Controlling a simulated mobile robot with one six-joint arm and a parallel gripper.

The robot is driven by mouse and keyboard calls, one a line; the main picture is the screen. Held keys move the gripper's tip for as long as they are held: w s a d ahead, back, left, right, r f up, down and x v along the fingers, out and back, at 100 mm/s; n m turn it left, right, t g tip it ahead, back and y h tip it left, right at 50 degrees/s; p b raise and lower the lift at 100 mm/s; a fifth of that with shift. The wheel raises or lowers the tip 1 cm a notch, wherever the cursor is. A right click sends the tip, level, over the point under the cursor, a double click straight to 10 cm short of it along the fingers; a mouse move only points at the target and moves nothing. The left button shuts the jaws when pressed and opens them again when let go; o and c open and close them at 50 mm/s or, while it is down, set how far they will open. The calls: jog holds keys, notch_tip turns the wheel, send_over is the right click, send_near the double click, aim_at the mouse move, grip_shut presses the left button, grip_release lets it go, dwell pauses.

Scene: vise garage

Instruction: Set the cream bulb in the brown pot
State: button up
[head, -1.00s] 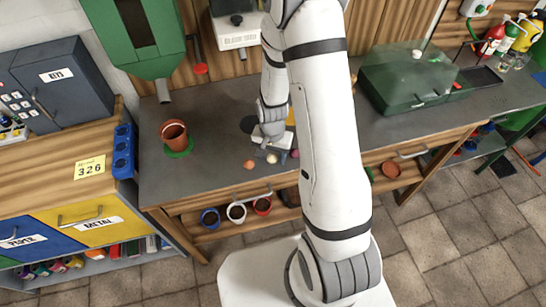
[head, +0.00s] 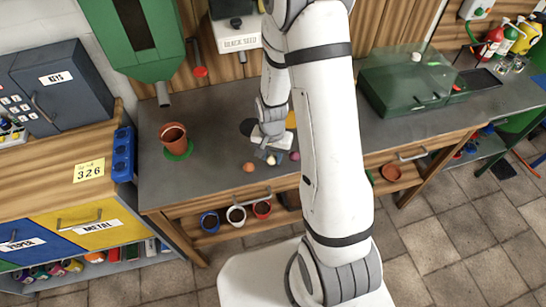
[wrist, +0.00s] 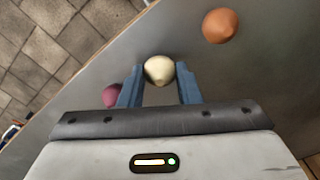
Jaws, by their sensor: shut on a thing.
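The cream bulb (wrist: 159,70) sits between the two blue fingertips of my gripper (wrist: 160,84) in the wrist view. My gripper is shut on it, low over the grey bench top. In the head view the cream bulb (head: 271,160) is small below my gripper (head: 268,152), near the bench's front edge. The inside of the pot is only partly visible.
An orange-brown bulb (wrist: 220,26) lies to the right in the wrist view, and a purple bulb (wrist: 111,95) lies close beside the left finger. A green feeder (head: 140,45) hangs above the pot. The bench between pot and bulbs is clear.

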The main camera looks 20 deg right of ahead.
aim_at(272, 155)
notch_tip(272, 155, up, 9)
jog(key=shift+f+b, duration=0.1)
jog(key=shift+b, duration=0.5)
